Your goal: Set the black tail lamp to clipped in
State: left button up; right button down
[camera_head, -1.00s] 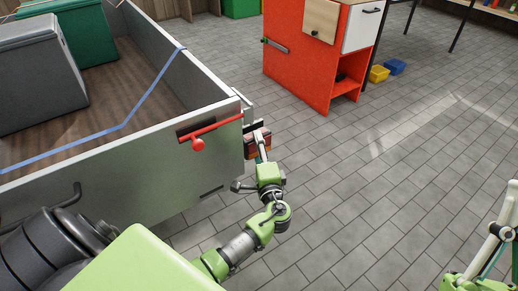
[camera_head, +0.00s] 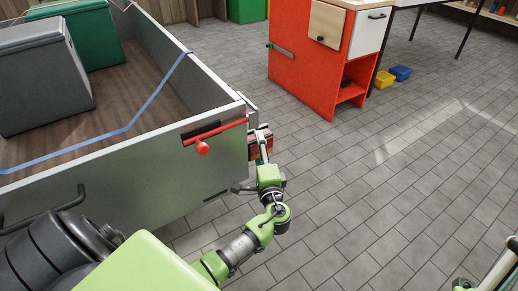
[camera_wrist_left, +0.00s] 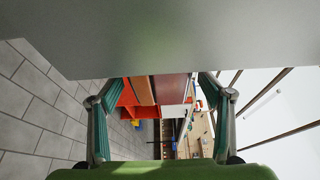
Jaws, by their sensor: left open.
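The tail lamp (camera_head: 262,146) is a small block with a dark top and reddish-brown faces, at the rear corner of the grey trailer (camera_head: 120,165). My left gripper (camera_head: 262,158) is at the lamp, partly hiding it; I cannot tell whether they touch. In the left wrist view, the left gripper (camera_wrist_left: 160,115) has its two fingers wide apart, with a dark red face (camera_wrist_left: 172,87), apparently the lamp's, between them. The lamp's mount and seating are hidden. Part of my right gripper (camera_head: 500,265) shows at the lower right edge; its fingertips are not clear.
Grey (camera_head: 45,80) and green (camera_head: 90,40) boxes and a blue strap (camera_head: 130,125) are in the trailer. A red cabinet (camera_head: 315,75) stands beyond. The tiled floor to the right is clear.

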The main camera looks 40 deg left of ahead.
pick_arm(q)
jog(key=v, duration=1.1)
jog(key=shift+s+d, duration=0.15)
